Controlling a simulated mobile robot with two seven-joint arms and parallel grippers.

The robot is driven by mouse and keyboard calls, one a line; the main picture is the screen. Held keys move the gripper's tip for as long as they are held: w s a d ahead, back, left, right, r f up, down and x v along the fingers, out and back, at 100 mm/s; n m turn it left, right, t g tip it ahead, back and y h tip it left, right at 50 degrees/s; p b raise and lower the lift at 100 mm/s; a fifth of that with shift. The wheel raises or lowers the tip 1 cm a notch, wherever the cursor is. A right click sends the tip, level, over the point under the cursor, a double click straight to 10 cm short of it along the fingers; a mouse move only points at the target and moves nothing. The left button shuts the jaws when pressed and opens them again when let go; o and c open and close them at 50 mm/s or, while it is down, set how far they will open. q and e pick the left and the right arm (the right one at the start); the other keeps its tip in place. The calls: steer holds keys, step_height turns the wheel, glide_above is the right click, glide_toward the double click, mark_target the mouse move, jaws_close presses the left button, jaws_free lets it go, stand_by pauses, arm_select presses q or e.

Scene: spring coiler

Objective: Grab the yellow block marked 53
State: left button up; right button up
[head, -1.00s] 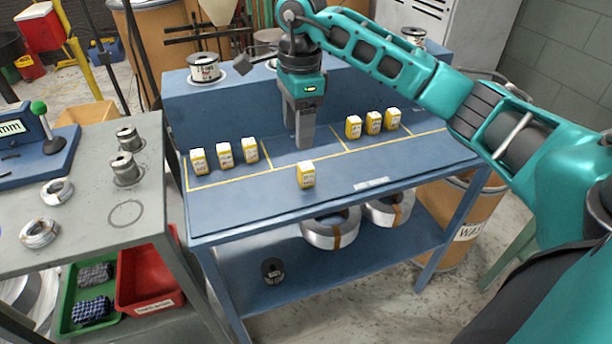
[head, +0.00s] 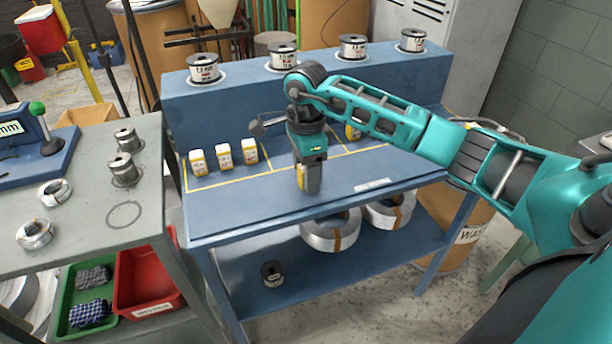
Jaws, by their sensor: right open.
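A yellow block (head: 300,182) with a white top stands alone near the front of the blue bench. My right gripper (head: 308,184) points down over it, its open fingers reaching down at the block and hiding most of it. I cannot tell whether the fingers touch it. Three similar blocks stand in a left outlined area: a left one (head: 198,162), a middle one (head: 224,155) and a right one (head: 249,151). Another block (head: 352,132) shows partly behind my right arm, which hides the rest of that group. The numbers are too small to read. My left gripper is out of view.
The blue bench (head: 225,207) has yellow outlines and a raised back shelf with several wire spools, one at left (head: 203,68). A grey table (head: 85,225) stands at left. Bare bench top lies left and right of the gripper.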

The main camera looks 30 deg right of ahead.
steer(key=shift+f, duration=0.3)
steer(key=shift+c, duration=0.3)
steer(key=c, duration=1)
steer(key=shift+r, duration=0.15)
